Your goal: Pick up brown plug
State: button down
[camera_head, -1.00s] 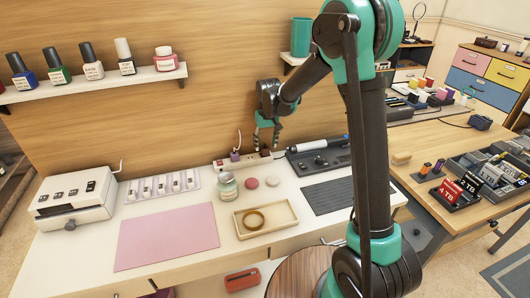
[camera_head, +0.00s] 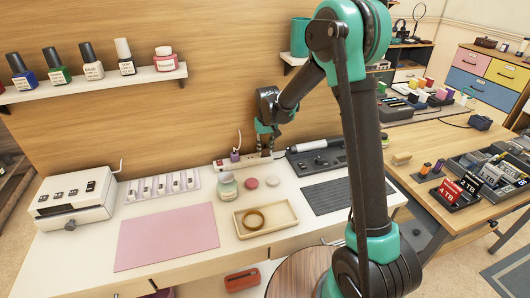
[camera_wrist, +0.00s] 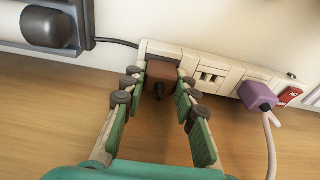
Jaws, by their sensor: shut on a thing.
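The brown plug (camera_wrist: 161,72) sits at one end of the white power strip (camera_wrist: 220,72), against its face, in the wrist view. My gripper (camera_wrist: 159,82) has its green-padded fingers on both sides of the plug and is shut on it. In the head view my gripper (camera_head: 265,150) points down at the power strip (camera_head: 228,162) by the wooden back wall. The plug is mostly hidden by the fingers there. I cannot tell whether the plug is still seated in a socket.
A purple plug (camera_wrist: 258,95) with a pale cord sits farther along the strip, near a red switch (camera_wrist: 289,97). A dark grey station (camera_head: 315,158) stands right of the gripper. A glass jar (camera_head: 227,186) and a wooden tray (camera_head: 265,218) are in front.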

aim_at(265, 147)
jog(key=shift+r, duration=0.15)
jog(key=shift+r, duration=0.55)
notch_tip(265, 147, up, 2)
jog(key=shift+r, duration=0.15)
jog(key=s+d, duration=0.2)
jog(key=s, duration=0.3)
jog(key=s+d, duration=0.2)
jog(key=s, duration=0.4)
jog(key=s+d, duration=0.2)
jog(key=s, duration=0.3)
jog(key=shift+s+d, duration=0.25)
jog(key=shift+d, duration=0.15)
jog(key=shift+s+r, duration=0.1)
jog(key=shift+r, duration=2.1)
